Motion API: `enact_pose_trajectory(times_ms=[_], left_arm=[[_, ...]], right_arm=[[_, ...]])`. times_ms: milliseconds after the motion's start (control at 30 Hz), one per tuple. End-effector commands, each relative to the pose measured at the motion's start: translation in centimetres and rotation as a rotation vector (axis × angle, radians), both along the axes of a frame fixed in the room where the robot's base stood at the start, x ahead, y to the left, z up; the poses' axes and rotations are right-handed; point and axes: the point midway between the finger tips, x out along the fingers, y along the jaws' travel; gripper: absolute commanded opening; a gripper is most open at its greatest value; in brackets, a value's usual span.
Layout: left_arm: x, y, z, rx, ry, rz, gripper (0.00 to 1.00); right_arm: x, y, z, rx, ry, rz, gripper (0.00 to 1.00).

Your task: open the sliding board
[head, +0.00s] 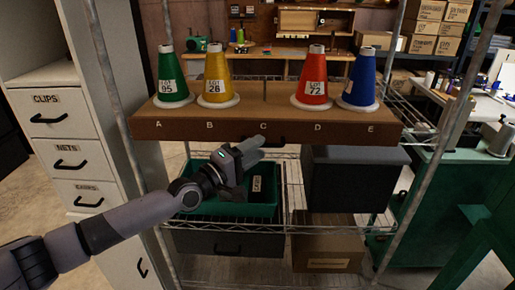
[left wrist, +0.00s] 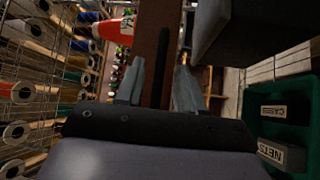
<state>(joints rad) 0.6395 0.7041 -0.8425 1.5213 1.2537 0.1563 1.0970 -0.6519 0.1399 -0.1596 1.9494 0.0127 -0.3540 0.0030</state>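The brown sliding board (head: 200,128), lettered A to E along its front, lies on a wire rack. Cones stand on it: green (head: 171,80) at A, yellow (head: 216,82) at B, red (head: 313,82) near D and blue (head: 361,82) near E. A dark handle shows on the board's front below C and D; in the left wrist view the handle (left wrist: 161,65) lies between my fingers. My left gripper (head: 254,148) is open, close to the handle; it also shows in the left wrist view (left wrist: 160,85). I cannot tell whether it touches. My right gripper is out of view.
Below the board are a green bin (head: 205,203), a dark box (head: 355,178) and a cardboard box (head: 327,255). A cabinet with labelled drawers (head: 62,118) stands left. Rack posts (head: 125,110) flank the board. A green cabinet (head: 445,190) stands right.

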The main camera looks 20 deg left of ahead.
Motion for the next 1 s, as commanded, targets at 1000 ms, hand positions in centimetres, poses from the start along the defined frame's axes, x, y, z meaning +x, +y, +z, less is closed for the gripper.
enact_pose_trajectory(times_ms=[1000], left_arm=[[0.5, -0.64, 0.23, 0.0, 0.001, 0.0, 0.0]], right_arm=[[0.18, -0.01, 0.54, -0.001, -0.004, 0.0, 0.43]])
